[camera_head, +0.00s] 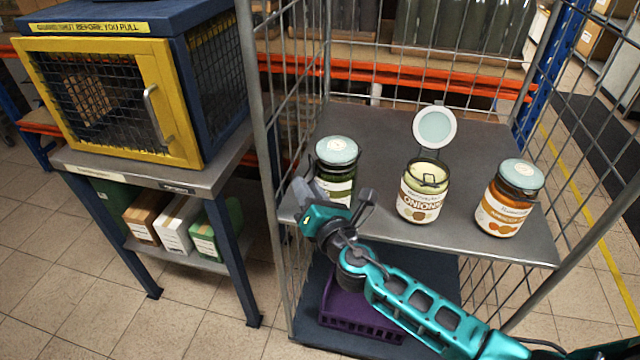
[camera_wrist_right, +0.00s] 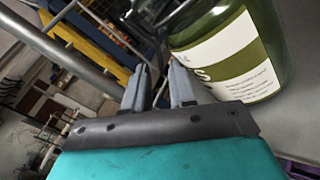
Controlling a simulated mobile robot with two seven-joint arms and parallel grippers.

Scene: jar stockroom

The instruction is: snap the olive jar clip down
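The olive jar (camera_head: 337,185), green glass with a pale label, stands upright at the left of the cart shelf. Its pale blue lid (camera_head: 337,151) sits on top. In the wrist view the jar (camera_wrist_right: 232,50) fills the upper right, and wire-like metal (camera_wrist_right: 160,12) shows beside its upper part; I cannot tell whether this is the clip or how it sits. My right gripper (camera_head: 303,187) is at the jar's left front. In the wrist view its two fingers (camera_wrist_right: 158,75) are apart with nothing visible between them. My left gripper is out of view.
An onion jar (camera_head: 420,196) with its lid raised and an orange-filled jar (camera_head: 508,200) with its lid down stand to the right on the shelf (camera_head: 480,160). Wire cage walls (camera_head: 285,110) flank the shelf. A yellow-doored cabinet (camera_head: 182,110) stands at left. A purple crate (camera_head: 350,318) is below.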

